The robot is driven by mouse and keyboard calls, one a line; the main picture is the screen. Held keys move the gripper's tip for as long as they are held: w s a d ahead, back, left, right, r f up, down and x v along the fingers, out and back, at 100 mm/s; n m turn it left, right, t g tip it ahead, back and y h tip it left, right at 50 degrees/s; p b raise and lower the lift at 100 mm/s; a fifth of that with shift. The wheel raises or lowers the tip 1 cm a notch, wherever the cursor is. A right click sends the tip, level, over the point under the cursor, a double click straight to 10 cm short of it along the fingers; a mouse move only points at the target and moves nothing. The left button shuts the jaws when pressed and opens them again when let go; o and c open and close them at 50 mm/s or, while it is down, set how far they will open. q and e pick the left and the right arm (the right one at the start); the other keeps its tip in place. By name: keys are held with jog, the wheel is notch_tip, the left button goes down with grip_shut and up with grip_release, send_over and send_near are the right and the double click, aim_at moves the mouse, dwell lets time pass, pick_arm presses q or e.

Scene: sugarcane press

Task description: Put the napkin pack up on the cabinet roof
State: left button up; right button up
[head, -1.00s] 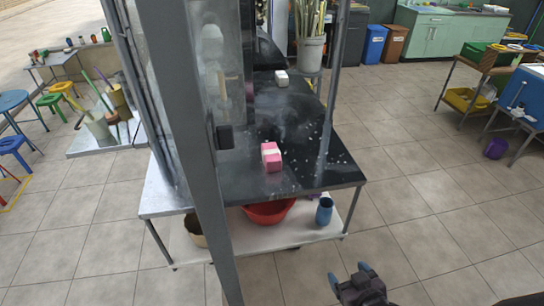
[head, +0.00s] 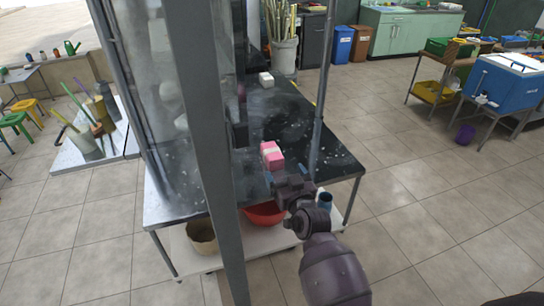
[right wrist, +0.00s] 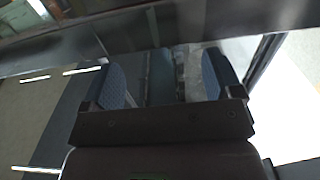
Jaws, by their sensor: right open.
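The napkin pack (head: 271,154), a pink and white block, stands on the dark tabletop (head: 285,115) near its front edge in the head view. My right gripper (head: 286,176) is just in front of the pack, on the near side, open and empty. Its two blue-padded fingers show apart in the right wrist view (right wrist: 166,78), with no pink pack visible between them. Whether it touches the pack I cannot tell. The cabinet's clear side panel (head: 155,95) and grey post (head: 205,120) rise at the left. Its roof is out of view. My left gripper is not in view.
A thin post (head: 321,90) stands right of the pack. A white block (head: 266,79) lies farther back.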

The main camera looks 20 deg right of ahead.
aim_at(277, 161)
jog(key=shift+w+a+f, duration=0.1)
jog(key=shift+w+f, duration=0.05)
jog(key=shift+w, duration=3.25)
jog(key=c, duration=1.1)
